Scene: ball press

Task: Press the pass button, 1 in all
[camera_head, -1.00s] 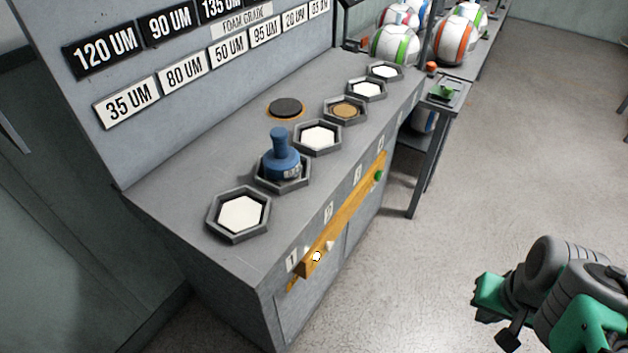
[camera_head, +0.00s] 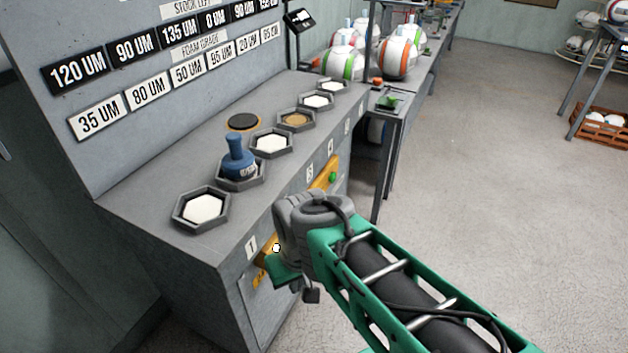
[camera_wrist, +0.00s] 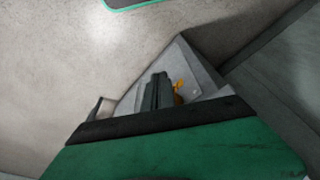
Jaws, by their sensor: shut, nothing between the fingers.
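I see two small green parts, and no label tells me which is the pass button. One is a round green knob (camera_head: 332,178) at the far end of the yellow rail on the grey bench front. The other is a green piece (camera_head: 389,100) on a small grey stand beyond the bench. My gripper (camera_wrist: 158,92) is shut and empty in the wrist view, pointing toward the bench's grey side. In the head view my wrist stands in front of the yellow rail (camera_head: 322,176) and hides its middle. I cannot tell whether it touches anything.
The grey bench (camera_head: 150,222) carries a row of hexagonal trays, one holding a blue-handled stamp (camera_head: 239,158). A white knob (camera_head: 276,247) shows at the rail's near end. Striped balls (camera_head: 398,58) sit behind the stand. The floor at right is open.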

